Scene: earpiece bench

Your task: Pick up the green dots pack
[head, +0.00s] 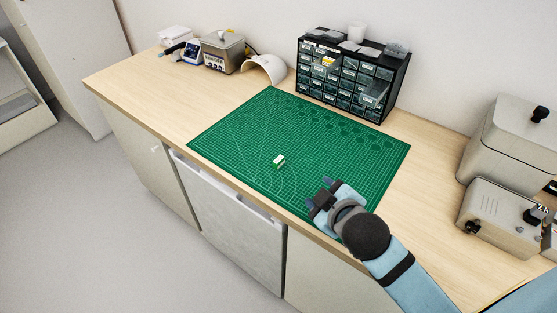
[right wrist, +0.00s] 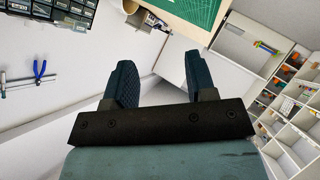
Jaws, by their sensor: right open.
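A small pack with white and green faces (head: 279,161) lies on the green cutting mat (head: 235,125), near its middle; it looks like the green dots pack, but its print is too small to read. My right gripper (head: 319,190) is over the front right part of the mat, to the right of the pack and nearer the front edge. In the right wrist view my right gripper (right wrist: 158,80) is open with nothing between its fingers. The pack cannot be made out in that view. My left gripper is not in view.
A black drawer cabinet (head: 340,105) with some drawers pulled out stands behind the mat. Beige machines (head: 510,140) stand at the right. A metal bath (head: 222,52) and a white curved cover (head: 264,67) stand at the back left. The mat around the pack is clear.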

